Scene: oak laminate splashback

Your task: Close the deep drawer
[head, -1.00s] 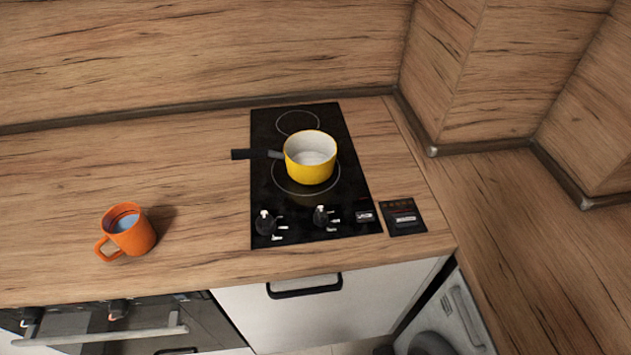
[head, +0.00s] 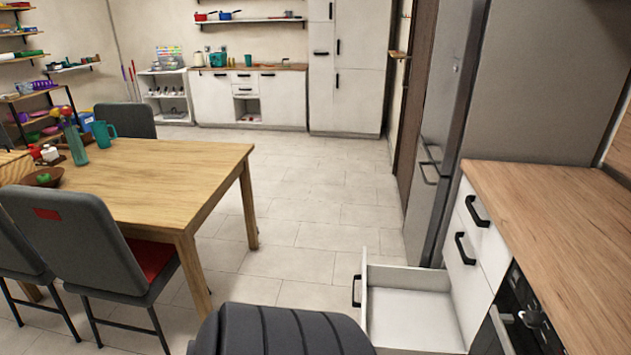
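The deep drawer (head: 402,312) is a white drawer low in the counter cabinet at the lower right of the head view. It is pulled out over the floor, and the inside that shows looks empty. Its black handle (head: 357,291) is on the front panel, which faces left. Two closed fronts with black handles sit above it, under the wooden counter. A dark ribbed part of my own body covers the bottom middle and stands close to the drawer's near corner. Neither gripper shows.
A wooden dining table (head: 150,172) with grey chairs (head: 85,245) stands at the left. A tall steel fridge (head: 440,130) stands beyond the drawer. The tiled floor (head: 300,215) between table and cabinets is clear. An oven (head: 520,310) is at the near right.

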